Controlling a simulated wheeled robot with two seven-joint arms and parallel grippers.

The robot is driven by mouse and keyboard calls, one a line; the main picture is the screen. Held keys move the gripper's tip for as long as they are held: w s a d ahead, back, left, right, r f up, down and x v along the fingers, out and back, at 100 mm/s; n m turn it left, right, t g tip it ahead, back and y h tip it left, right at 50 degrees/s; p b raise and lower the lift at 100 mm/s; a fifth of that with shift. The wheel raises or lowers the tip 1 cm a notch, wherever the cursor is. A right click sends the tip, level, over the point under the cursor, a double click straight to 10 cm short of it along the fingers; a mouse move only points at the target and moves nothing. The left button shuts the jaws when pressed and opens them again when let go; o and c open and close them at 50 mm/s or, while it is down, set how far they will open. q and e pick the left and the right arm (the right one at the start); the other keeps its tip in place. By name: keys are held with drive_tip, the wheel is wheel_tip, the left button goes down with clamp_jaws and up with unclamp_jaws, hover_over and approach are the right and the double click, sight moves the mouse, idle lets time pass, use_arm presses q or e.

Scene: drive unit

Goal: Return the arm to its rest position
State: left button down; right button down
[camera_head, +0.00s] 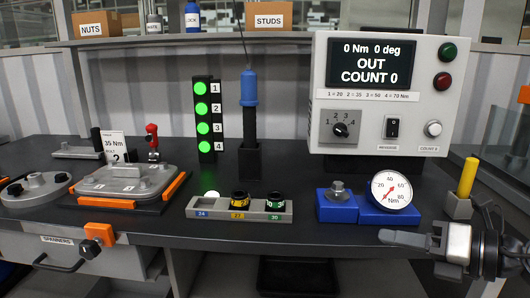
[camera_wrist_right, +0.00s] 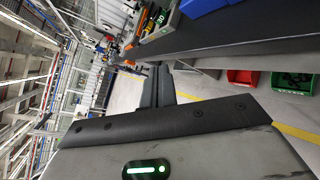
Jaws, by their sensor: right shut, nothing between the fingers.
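My right gripper (camera_head: 388,237) is at the lower right of the head view, in front of the bench's front edge and pointing left. Its fingers are shut with nothing between them. In the right wrist view the closed fingers (camera_wrist_right: 158,88) point up in the picture, beside the bench edge, apart from any object. Part of my right arm shows at the right edge of the head view. My left gripper and left arm are not in view.
The dark bench (camera_head: 330,235) holds a socket tray (camera_head: 192,208), a torque gauge (camera_head: 391,191), a yellow-handled holder (camera_head: 467,178) and a grey cover plate (camera_head: 125,180). A controller box (camera_head: 375,75) stands behind. In the wrist view, red (camera_wrist_right: 243,76) and green bins (camera_wrist_right: 293,82) lie below the bench.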

use_arm(q)
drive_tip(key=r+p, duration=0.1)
drive_tip(key=p, duration=0.1)
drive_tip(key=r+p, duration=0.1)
drive_tip(key=p, duration=0.1)
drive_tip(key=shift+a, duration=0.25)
use_arm(e)
drive_tip(key=s+a+f+m+h, duration=0.4)
drive_tip(key=s+f+m, duration=0.3)
drive_tip(key=f+m, duration=0.4)
drive_tip(key=s+a+f+m+h, duration=0.4)
drive_tip(key=s+f+m, duration=0.3)
drive_tip(key=m, duration=1.5)
wheel_tip(320, 180, down, 5)
drive_tip(key=shift+a+t, duration=0.25)
drive_tip(key=shift+t, duration=0.15)
drive_tip(key=shift+s, duration=0.1)
